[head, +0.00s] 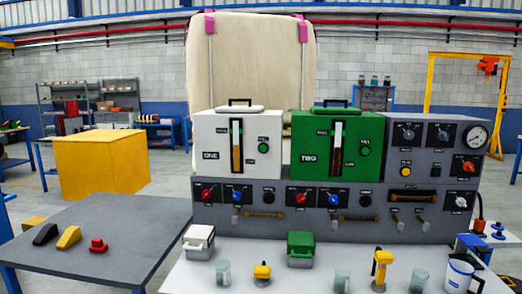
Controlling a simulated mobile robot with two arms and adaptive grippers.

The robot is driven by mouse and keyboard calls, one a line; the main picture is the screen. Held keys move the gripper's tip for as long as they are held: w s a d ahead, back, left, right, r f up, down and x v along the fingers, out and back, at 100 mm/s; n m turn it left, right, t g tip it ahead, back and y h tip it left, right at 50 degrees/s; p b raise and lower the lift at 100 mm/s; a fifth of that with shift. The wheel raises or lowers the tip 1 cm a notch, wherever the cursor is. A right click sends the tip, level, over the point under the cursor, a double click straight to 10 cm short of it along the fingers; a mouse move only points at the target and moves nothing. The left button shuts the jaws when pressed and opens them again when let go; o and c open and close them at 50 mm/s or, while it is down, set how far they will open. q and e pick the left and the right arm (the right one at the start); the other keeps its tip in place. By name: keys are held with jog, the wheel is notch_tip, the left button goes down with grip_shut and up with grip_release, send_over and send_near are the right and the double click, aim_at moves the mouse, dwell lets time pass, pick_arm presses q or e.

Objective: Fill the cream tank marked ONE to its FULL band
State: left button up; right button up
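The cream tank marked ONE (212,170) stands upright on the left of the grey panel, with a black handle on its lid. The small band labels are too small to read surely. A green button (263,148) sits right of the gauge. Red (206,196) and blue (236,196) knobs, a black knob (270,198) and a tan-handled lever (264,214) are on the panel below. Neither gripper is in view.
The green tank marked TWO (309,165) stands beside tank ONE. On the front bench are a white lidded box (199,243), a green lidded box (300,246), several clear cups and a white pail (458,275). A grey table (130,240) is at left.

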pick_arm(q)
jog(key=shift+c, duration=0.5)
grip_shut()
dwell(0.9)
